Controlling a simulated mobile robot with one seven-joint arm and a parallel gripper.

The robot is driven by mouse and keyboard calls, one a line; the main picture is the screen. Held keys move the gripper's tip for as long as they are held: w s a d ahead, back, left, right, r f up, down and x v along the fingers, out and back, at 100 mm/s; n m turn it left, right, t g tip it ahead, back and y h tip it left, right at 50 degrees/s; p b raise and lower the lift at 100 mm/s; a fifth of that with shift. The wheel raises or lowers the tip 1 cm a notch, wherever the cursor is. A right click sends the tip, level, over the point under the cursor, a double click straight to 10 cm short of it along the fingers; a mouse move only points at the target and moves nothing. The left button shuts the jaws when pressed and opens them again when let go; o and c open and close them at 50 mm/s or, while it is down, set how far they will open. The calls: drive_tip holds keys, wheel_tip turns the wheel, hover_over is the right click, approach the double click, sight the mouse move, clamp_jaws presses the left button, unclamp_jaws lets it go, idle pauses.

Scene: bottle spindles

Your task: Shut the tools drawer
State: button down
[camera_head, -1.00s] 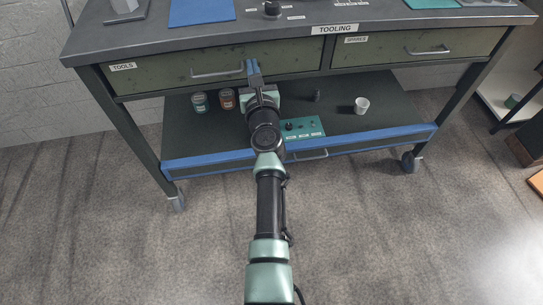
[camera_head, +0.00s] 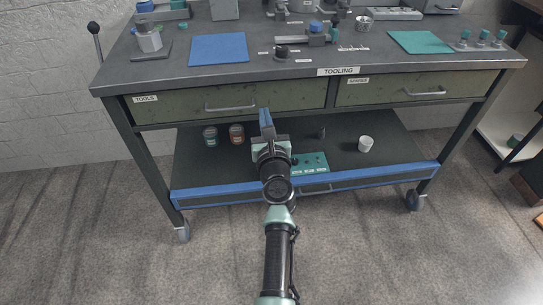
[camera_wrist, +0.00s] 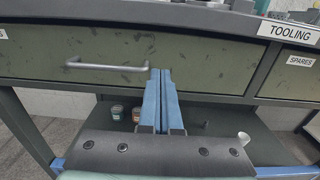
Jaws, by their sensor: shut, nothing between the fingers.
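The tools drawer (camera_head: 190,104) is the left olive-green drawer under the bench top, with a TOOLS label and a silver bar handle (camera_head: 230,108). Its front looks about level with the frame around it and with the spares drawer front; a small gap cannot be ruled out. My gripper (camera_head: 265,111) is shut and empty, its blue fingers together, just right of the handle in front of the drawer's lower part. In the wrist view the fingers (camera_wrist: 161,72) overlap the drawer front (camera_wrist: 200,65) beside the handle (camera_wrist: 105,66); whether they touch it is unclear.
The spares drawer (camera_head: 385,92) is to the right. The lower shelf (camera_head: 390,145) has two jars (camera_head: 236,134), a white cup (camera_head: 366,144) and a teal panel (camera_head: 312,162); a blue-edged rail (camera_head: 370,174) runs along its front. The bench top (camera_head: 275,68) holds mats and fixtures. Carpet in front is clear.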

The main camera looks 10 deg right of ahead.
drive_tip(key=s+p, duration=0.2)
drive_tip(key=s, duration=0.6)
drive_tip(key=shift+s+f, duration=0.25)
drive_tip(key=s+a+r+n+t+y, duration=0.15)
drive_tip(key=a+r+n, duration=0.25)
drive_tip(key=r+n, duration=0.95)
drive_tip(key=s+a+r+n+t+y, duration=0.1)
drive_tip(key=a+r+n+t+y, duration=0.2)
drive_tip(key=r+n, duration=1)
drive_tip(key=s+r+n+t+h, duration=0.1)
drive_tip(key=s+r+n+t, duration=0.15)
drive_tip(key=s+r, duration=0.5)
drive_tip(key=s+r+n+t+h, duration=0.15)
drive_tip(key=s+r+n, duration=0.25)
drive_tip(key=r, duration=0.6)
drive_tip(key=s+r+n+t+h, duration=0.1)
drive_tip(key=s+r+n+h, duration=0.15)
drive_tip(key=s+r, duration=0.5)
wheel_tip(320, 180, up, 25)
drive_tip(key=w+p, duration=0.1)
drive_tip(key=p, duration=2.3)
drive_tip(key=shift+w+d+f, duration=0.2)
drive_tip(key=shift+w+d, duration=0.15)
drive_tip(key=shift+w, duration=0.05)
drive_tip(key=shift+n+y, duration=0.25)
